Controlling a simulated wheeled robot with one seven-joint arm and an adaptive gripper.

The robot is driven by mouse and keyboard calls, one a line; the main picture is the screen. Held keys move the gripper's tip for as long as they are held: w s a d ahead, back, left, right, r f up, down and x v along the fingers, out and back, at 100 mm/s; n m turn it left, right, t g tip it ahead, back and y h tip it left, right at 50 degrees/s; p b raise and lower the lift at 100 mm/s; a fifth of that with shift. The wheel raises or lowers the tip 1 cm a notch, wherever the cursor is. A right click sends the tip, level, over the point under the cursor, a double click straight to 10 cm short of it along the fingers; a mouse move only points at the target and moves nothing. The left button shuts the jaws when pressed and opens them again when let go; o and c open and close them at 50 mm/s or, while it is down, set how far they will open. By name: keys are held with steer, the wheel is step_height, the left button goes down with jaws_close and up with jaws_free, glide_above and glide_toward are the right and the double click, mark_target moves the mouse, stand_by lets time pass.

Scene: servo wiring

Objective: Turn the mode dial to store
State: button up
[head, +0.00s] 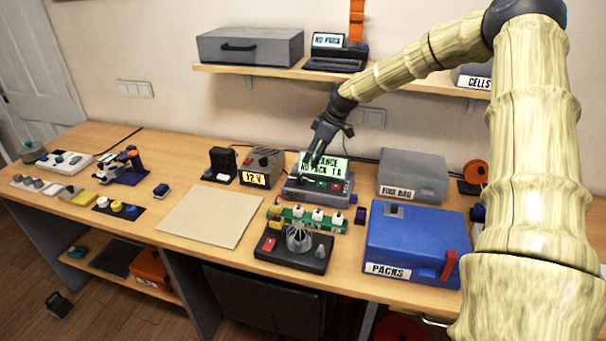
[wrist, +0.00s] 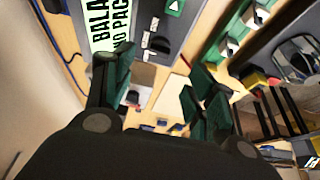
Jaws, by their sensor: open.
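The charger (head: 300,192) is a grey box with a lit green screen (head: 335,168) reading "…LANCE NO PACK 1 A". It stands at the back middle of the bench. In the wrist view the green screen (wrist: 108,30) shows at upper left, with a green triangle button nearby. My gripper (head: 308,164) is just above the charger's left side, pointing down. In the wrist view its fingers (wrist: 160,80) are apart with nothing between them.
A 12 V supply (head: 262,165) stands left of the charger. A grey fire bag box (head: 413,176) and a blue packs case (head: 415,240) are to the right. A beige mat (head: 210,216) lies clear at left.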

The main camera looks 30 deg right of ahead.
mark_target(302, 176)
steer(key=shift+p+x, duration=1.45)
steer(key=shift+x, duration=3.35)
steer(key=shift+w, duration=0.1)
steer(key=c, duration=1)
